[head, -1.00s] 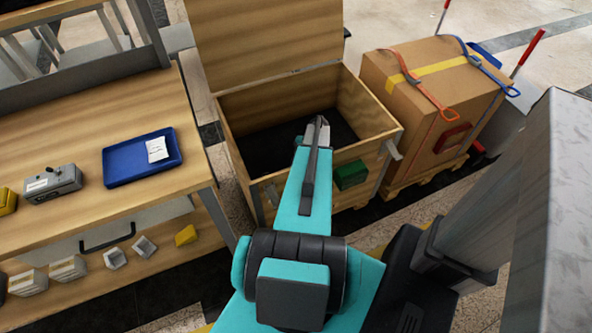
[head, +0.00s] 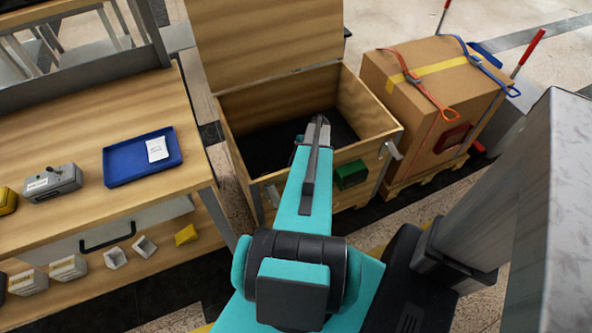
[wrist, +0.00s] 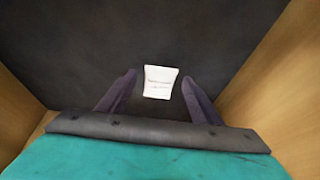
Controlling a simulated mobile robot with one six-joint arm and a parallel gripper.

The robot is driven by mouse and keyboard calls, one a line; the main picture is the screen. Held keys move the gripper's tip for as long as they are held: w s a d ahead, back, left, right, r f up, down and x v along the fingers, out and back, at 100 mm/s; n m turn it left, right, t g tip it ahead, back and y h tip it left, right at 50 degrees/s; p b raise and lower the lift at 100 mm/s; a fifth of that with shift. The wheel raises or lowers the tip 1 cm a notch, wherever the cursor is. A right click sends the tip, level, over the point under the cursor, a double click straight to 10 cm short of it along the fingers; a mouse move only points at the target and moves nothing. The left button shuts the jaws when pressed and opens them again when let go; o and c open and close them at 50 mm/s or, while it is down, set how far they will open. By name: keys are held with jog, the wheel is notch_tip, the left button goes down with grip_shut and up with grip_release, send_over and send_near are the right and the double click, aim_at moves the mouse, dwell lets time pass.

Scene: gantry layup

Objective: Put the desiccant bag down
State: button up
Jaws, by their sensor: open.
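The desiccant bag (wrist: 160,82) is a small white packet with a faint printed line. In the wrist view it lies over the dark floor of the wooden crate (head: 242,157), between the fingertips of my gripper (wrist: 159,80). The fingers are open, with a gap on each side of the bag. How far the bag is below the fingertips I cannot tell. In the head view my gripper (head: 318,125) reaches over the crate's front wall into the opening, and the arm hides the bag there.
The crate's lid (head: 265,40) stands open at the back. A workbench (head: 60,120) at left carries a blue tray (head: 122,172) with a white labelled piece and a grey device (head: 52,183). A strapped cardboard box (head: 435,95) stands right of the crate.

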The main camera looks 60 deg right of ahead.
jog(key=b+v, duration=0.1)
jog(key=v, duration=1)
jog(key=shift+r, duration=0.35)
jog(key=shift+d+r, duration=0.1)
dwell(0.4)
